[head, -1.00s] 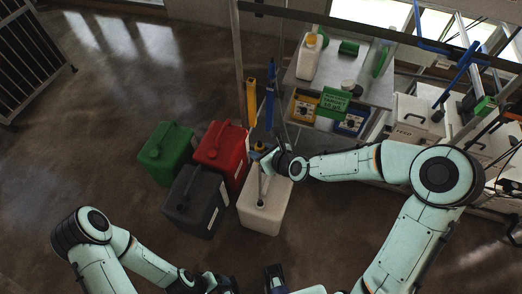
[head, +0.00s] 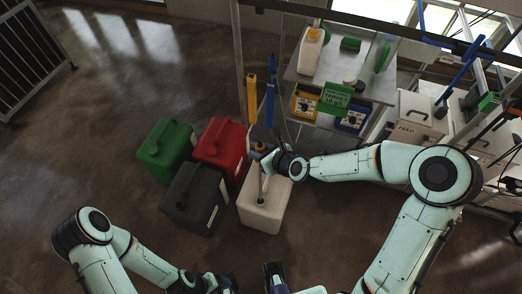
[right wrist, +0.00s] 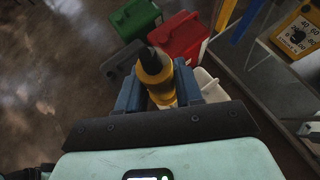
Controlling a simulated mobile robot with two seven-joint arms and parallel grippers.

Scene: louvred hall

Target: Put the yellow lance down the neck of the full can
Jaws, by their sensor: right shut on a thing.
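My right gripper (head: 268,156) is above the white can (head: 262,217). In the right wrist view its blue fingers are shut on the yellow lance (right wrist: 157,82), gripping its yellow body with a black top. In the head view a thin pale tube runs down from the gripper to the dark neck (head: 261,202) of the white can. I cannot tell whether its tip is inside the neck or in front of it. No can's fill level shows. My left gripper (head: 218,284) is low at the bottom edge, partly cut off, its jaws unclear.
A green can (head: 165,150), a red can (head: 220,148) and a dark grey can (head: 192,200) stand close by on the left. A yellow upright (head: 251,98) and a blue upright (head: 271,90) stand behind, beside the metal shelf (head: 318,72). The floor at left is clear.

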